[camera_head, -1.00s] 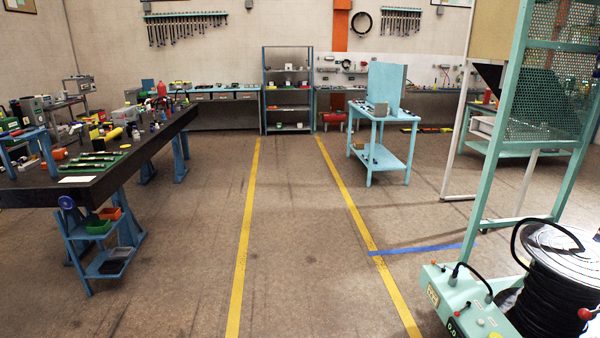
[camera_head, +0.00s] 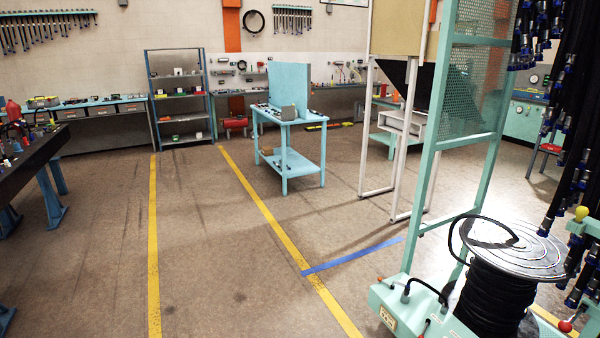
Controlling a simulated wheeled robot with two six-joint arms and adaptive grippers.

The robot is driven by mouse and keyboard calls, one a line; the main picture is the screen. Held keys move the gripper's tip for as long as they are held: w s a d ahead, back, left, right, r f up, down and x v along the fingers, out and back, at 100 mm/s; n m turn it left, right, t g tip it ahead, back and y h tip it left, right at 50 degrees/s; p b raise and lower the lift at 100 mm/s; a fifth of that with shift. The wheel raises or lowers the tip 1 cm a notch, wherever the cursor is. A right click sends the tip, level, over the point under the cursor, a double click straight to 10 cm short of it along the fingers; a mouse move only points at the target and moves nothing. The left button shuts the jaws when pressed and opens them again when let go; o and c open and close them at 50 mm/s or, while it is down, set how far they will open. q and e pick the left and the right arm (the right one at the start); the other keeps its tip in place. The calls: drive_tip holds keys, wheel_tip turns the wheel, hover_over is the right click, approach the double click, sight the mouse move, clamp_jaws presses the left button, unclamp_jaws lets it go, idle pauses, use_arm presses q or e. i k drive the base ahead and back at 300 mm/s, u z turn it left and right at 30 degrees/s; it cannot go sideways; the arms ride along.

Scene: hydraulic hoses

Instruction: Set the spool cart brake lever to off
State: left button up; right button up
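The spool cart (camera_head: 388,296), a mint-green base with a tall perforated frame, stands at the lower right. A spool wound with black hose (camera_head: 497,290) sits on it under a pale round flange. A red ball knob (camera_head: 565,326) shows at the bottom right, beside the spool. A yellow knob (camera_head: 581,212) shows above it at the right edge. A small red knob (camera_head: 380,279) is on the cart's left end. I cannot tell which of these is the brake lever or how it is set. Neither of my grippers is in view.
Dark hoses with blue ends (camera_head: 573,130) hang at the right. A light-blue table (camera_head: 290,122) stands mid-room, with a shelf rack (camera_head: 180,103) behind it. A dark workbench (camera_head: 35,157) is at the left. The floor between the yellow lines is clear.

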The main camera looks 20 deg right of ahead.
sight(565, 326)
drive_tip(key=z, duration=0.65)
drive_tip(key=i, duration=0.8)
drive_tip(key=z, duration=1.65)
drive_tip(key=i, duration=0.8)
drive_tip(key=z, duration=0.45)
